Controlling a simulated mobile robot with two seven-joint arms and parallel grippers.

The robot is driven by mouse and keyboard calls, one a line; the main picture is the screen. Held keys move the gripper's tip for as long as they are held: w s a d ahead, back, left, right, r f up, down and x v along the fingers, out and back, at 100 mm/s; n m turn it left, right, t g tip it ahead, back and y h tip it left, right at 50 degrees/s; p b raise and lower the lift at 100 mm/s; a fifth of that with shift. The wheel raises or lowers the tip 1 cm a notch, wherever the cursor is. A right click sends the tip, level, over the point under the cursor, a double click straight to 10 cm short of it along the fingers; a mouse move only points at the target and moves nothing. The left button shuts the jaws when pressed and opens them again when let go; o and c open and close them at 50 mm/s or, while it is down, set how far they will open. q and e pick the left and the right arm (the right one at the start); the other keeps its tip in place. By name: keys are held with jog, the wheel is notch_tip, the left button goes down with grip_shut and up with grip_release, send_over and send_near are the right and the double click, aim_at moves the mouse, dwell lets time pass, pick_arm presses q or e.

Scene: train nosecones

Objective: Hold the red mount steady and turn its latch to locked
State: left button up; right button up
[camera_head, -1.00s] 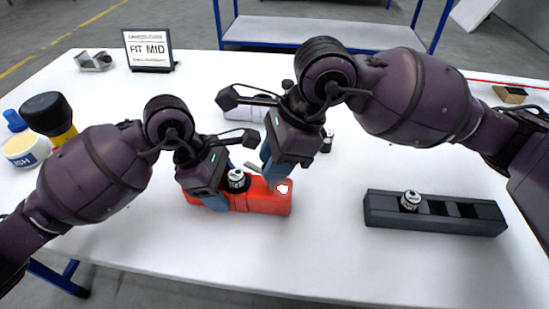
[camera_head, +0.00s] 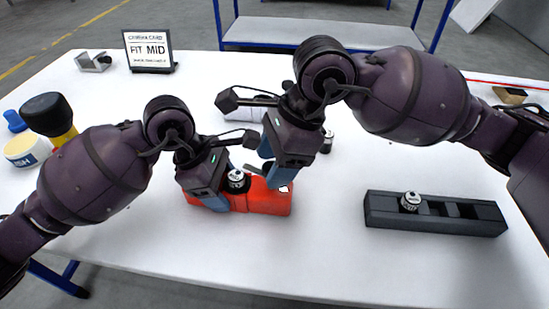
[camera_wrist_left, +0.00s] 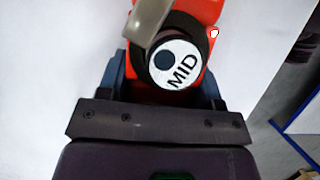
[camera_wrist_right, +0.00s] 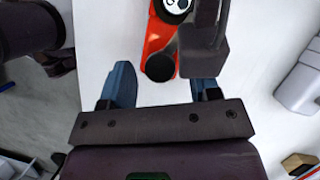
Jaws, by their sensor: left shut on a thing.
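The red mount (camera_head: 268,200) lies on the white table, with a black-collared cap marked MID (camera_head: 236,180) standing on it. The cap also shows in the left wrist view (camera_wrist_left: 180,62). My left gripper (camera_head: 218,192) is shut on the mount beside the cap. A grey latch lever (camera_wrist_left: 148,20) extends from the cap's collar in the left wrist view; its far end is cut off. My right gripper (camera_head: 274,174) is open above the mount's right end, which it partly hides. In the right wrist view its fingers (camera_wrist_right: 163,90) are apart, with nothing between the tips.
A black slotted block (camera_head: 380,209) holding a small cap (camera_head: 410,201) stands to the right. A FIT MID sign (camera_head: 150,50), a grey bracket (camera_head: 94,61) and a yellow-and-black bottle (camera_head: 50,117) stand left and behind. The front middle of the table is clear.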

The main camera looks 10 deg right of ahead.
jog(key=v, duration=1.2)
jog(key=shift+w+a, duration=0.1)
jog(key=shift+c, duration=0.2)
jog(key=w+a+f+m+t+y, duration=0.1)
jog(key=w+f+m+t+y, duration=0.25)
jog(key=w, duration=0.25)
jog(key=w+a+f+m+t+y, duration=0.2)
jog(key=w+t+y, duration=0.15)
jog(key=w, duration=0.25)
jog(key=s+d+f+n+g+y, duration=0.6)
jog(key=s+d+f+g, duration=0.15)
jog(key=s+d, duration=0.35)
jog(key=shift+m+g, duration=0.25)
jog(key=shift+g, duration=0.1)
jog(key=a, duration=0.4)
jog(key=s+a, duration=0.1)
jog(key=a, duration=0.8)
jog(key=shift+s+r, duration=0.3)
jog(key=shift+r, duration=0.1)
jog(key=shift+c, duration=0.3)
